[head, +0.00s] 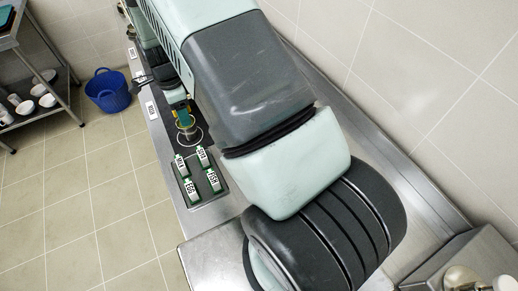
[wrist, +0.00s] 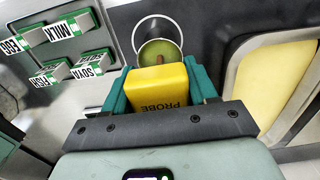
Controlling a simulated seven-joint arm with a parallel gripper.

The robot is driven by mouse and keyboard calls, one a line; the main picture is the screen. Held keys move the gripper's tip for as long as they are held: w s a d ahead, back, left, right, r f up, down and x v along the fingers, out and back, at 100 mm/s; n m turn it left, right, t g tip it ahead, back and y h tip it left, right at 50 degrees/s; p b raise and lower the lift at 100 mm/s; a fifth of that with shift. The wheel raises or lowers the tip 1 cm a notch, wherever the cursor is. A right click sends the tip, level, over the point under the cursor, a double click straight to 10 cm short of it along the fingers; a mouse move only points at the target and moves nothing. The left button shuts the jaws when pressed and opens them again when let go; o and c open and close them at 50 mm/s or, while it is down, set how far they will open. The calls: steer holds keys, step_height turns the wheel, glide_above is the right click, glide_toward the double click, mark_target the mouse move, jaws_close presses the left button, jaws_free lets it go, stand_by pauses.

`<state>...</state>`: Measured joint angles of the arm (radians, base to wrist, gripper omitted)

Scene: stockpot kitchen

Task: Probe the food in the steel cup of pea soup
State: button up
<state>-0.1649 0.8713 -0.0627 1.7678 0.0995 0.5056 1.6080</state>
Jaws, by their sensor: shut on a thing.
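My gripper (wrist: 159,76) is shut on a yellow probe (wrist: 162,94) marked PROBE, between its teal fingers. The steel cup of pea soup (wrist: 160,50) shows just beyond the probe in the wrist view, with a round green surface. A thin white ring (wrist: 136,30) shows around and behind the cup. In the head view the probe (head: 183,115) is small, above the ringed spot on the counter. The probe's lower end is hidden, so I cannot tell whether it touches the soup.
A dark tray (head: 206,187) of labelled green-and-white blocks, including EGG (head: 193,191) and MILK (wrist: 82,23), sits close by on the steel counter (head: 200,222). A yellow surface (wrist: 258,80) lies to the right in the wrist view. A blue basket (head: 108,91) stands on the floor.

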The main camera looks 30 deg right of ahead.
steer(key=shift+r, duration=3.95)
steer(key=s+d+m, duration=0.2)
steer(key=s+d, duration=0.2)
steer(key=d, duration=0.6)
steer(key=s+d+m, duration=0.2)
steer(key=s+d, duration=0.2)
steer(key=d, duration=0.6)
steer(key=s+d+m, duration=0.1)
steer(key=s+d, duration=0.3)
steer(key=d, duration=0.6)
steer(key=shift+s+d+f+m, duration=0.2)
steer(key=shift+d+f+m, duration=0.05)
steer(key=shift+d+m, duration=0.15)
steer(key=shift+f, duration=0.1)
